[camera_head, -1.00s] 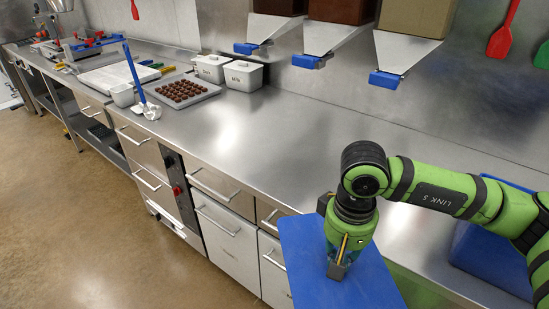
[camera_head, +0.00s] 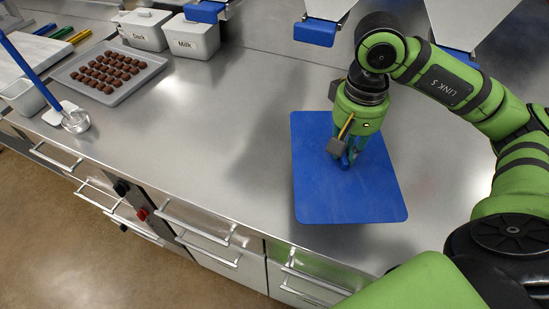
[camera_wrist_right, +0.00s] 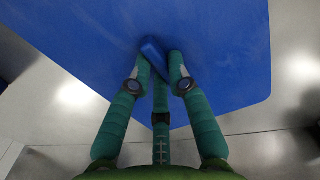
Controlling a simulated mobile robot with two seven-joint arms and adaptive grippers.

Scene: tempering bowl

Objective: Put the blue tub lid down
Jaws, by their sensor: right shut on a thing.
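The blue tub lid (camera_head: 360,195) is a flat blue sheet with rounded corners, over the steel counter in the middle right of the head view. My right gripper (camera_head: 347,160) is above it, pointing down, shut on the raised handle at its middle. In the right wrist view the fingers of my right gripper (camera_wrist_right: 158,65) close on the blue handle (camera_wrist_right: 154,52), and the lid (camera_wrist_right: 235,50) fills the upper part. The lid lies level, at or just above the counter; I cannot tell whether it touches. My left gripper is not in view.
The steel counter (camera_head: 230,150) is clear left of the lid. A tray (camera_head: 137,82) of chocolates, white tubs marked Dark (camera_head: 146,32) and Milk (camera_head: 193,40), and a ladle (camera_head: 74,121) stand at left. Blue-gated chutes (camera_head: 315,32) hang above the back.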

